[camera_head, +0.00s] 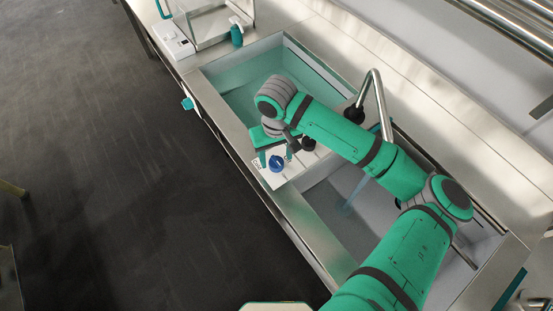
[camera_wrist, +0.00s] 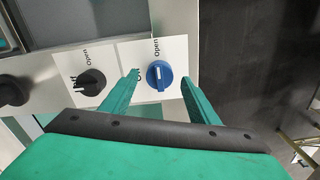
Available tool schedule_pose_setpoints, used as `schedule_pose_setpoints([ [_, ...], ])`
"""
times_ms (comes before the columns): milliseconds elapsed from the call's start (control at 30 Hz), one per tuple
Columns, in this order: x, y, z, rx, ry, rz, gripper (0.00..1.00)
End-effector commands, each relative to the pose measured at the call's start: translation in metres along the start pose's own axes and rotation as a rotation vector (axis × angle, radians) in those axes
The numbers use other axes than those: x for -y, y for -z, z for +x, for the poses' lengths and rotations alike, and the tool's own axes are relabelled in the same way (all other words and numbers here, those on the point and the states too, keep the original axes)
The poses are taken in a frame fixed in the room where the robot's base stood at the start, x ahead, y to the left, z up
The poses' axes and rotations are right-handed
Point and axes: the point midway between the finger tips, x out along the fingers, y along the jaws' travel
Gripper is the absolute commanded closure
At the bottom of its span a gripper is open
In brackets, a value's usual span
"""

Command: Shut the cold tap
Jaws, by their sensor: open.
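The cold tap is a round blue knob (camera_wrist: 160,73) on a white label plate, seen near the top middle of the wrist view. A pale mark on it runs roughly up and down in that picture. The word "Open" is printed above it and another word, partly hidden, to its left. The knob also shows in the head view (camera_head: 276,163) on the sink's front ledge. My gripper (camera_wrist: 160,80) is open, one green finger on each side of the knob; I cannot tell whether they touch it. In the head view my gripper (camera_head: 268,143) is just behind the knob.
A black knob (camera_wrist: 91,82) with its own "Open" label sits left of the blue one. A curved steel spout (camera_head: 377,95) rises behind the sink; a faint bluish streak (camera_head: 354,195) shows over the right basin. A teal bottle (camera_head: 237,36) stands at the sink's far end.

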Motion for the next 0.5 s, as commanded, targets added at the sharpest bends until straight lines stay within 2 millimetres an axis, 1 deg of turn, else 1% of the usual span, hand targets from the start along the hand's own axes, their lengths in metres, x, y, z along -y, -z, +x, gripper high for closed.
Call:
schedule_pose_setpoints([
  [33,0.000,0.000,0.007,0.001,-0.001,0.000,0.45],
  [100,0.000,0.000,0.015,0.001,0.000,0.000,0.45],
  [200,0.000,0.000,0.023,0.001,-0.001,0.000,0.45],
  [333,0.000,0.001,0.028,-0.001,-0.001,-0.001,0.45],
  [500,0.000,0.001,0.029,-0.001,-0.001,-0.001,0.45],
])
